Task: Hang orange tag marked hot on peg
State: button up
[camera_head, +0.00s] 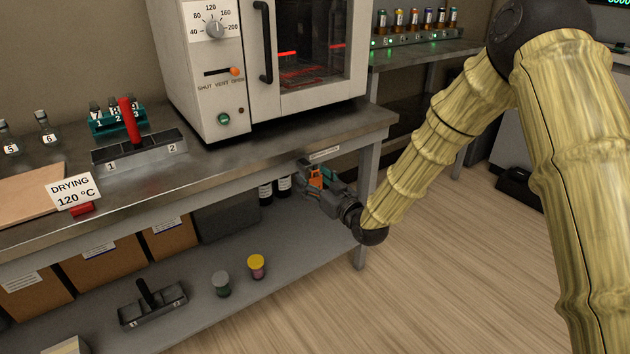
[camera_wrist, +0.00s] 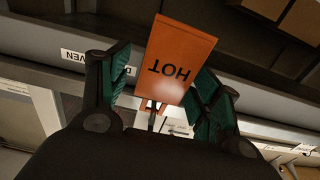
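The orange tag (camera_wrist: 178,62) reads HOT upside down in the wrist view, with two small orange strips at its lower end there. A short thin post (camera_wrist: 152,120) shows by these strips; I cannot tell if it is the peg or if the tag hangs on it. My gripper (camera_wrist: 160,92) is around the tag with its green-padded fingers apart. A clear gap shows between the left finger and the tag; the right finger overlaps the tag's edge in the picture. In the head view, the tag (camera_head: 315,177) and my gripper (camera_head: 312,172) are just below the bench's front edge.
A label (camera_head: 325,152) is on the bench edge (camera_head: 290,165) beside my gripper. The drying oven (camera_head: 262,60) stands above. Dark bottles (camera_head: 284,184) stand behind the gripper, and jars (camera_head: 257,266) sit on the lower shelf. The floor at right is open.

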jog(key=shift+d, duration=0.1)
jog(key=v, duration=1.1)
jog(key=s+d+f+m+g+h, duration=0.25)
jog(key=s+f, duration=0.45)
jog(key=f, duration=0.5)
jog(key=s+d+f+m+g+h, duration=0.1)
jog(key=s+d+f+g+h, duration=0.25)
jog(key=s+f, duration=0.6)
jog(key=s+d+f+m+g+h, duration=0.2)
jog(key=s+d+f+g, duration=0.25)
jog(key=s+f, duration=0.5)
jog(key=s+d+f+m+g+h, duration=0.25)
jog(key=s+d+f, duration=0.35)
jog(key=s, duration=0.6)
jog(key=s+g, duration=0.2)
jog(key=s, duration=0.5)
notch_tip(320, 180, up, 22)
jog(key=p, duration=2.4)
jog(key=shift+w+d+r, duration=0.25)
jog(key=shift+w+d, duration=0.15)
jog(key=shift+d, duration=0.05)
